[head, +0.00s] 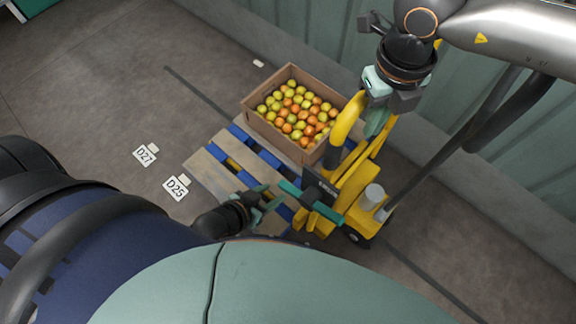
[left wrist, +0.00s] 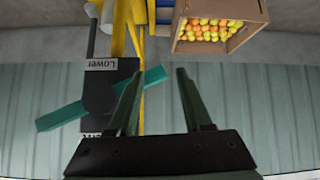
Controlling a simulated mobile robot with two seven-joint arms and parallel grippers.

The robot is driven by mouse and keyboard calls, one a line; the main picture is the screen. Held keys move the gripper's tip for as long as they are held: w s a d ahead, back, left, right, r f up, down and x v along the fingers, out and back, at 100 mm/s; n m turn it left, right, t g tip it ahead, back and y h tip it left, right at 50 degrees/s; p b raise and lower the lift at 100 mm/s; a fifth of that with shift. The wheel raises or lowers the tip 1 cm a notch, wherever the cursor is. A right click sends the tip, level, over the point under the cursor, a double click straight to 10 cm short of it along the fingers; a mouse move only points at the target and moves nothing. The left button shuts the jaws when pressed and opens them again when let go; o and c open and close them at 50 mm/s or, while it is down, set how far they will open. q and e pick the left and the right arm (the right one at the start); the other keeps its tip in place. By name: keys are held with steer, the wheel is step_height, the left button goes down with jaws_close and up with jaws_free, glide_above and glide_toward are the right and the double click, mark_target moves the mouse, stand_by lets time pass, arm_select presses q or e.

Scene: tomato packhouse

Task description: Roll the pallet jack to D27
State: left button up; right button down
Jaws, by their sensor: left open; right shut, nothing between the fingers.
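The yellow pallet jack (head: 355,190) stands right of centre in the head view, its forks hidden under a blue-and-wood pallet (head: 215,158). A dark box marked "Lower" (left wrist: 104,68) with a teal lever (left wrist: 62,117) is on the jack. The lever also shows in the head view (head: 325,211). My left gripper (head: 271,200) is open and empty, just left of the lever; its fingers show in the left wrist view (left wrist: 157,76). My right gripper (head: 376,128) is shut and empty beside the jack's yellow handle arch (head: 352,112); I cannot tell if it touches. The D27 floor sign (head: 146,154) lies left of the pallet.
A cardboard box (head: 268,130) of red and yellow-green tomatoes stands on the pallet. A D25 sign (head: 176,188) lies closer to me. A green corrugated wall (head: 500,160) and its kerb run along the right. The grey floor (head: 90,90) at the left is mostly open.

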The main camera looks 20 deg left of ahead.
mark_target(361, 105)
steer(key=shift+a, duration=0.1)
stand_by(0.3)
steer(key=shift+w+a, duration=0.2)
steer(key=shift+a, duration=0.3)
steer(key=shift+a, duration=0.2)
steer(key=shift+w+a+b, duration=0.3)
steer(key=shift+a, duration=0.4)
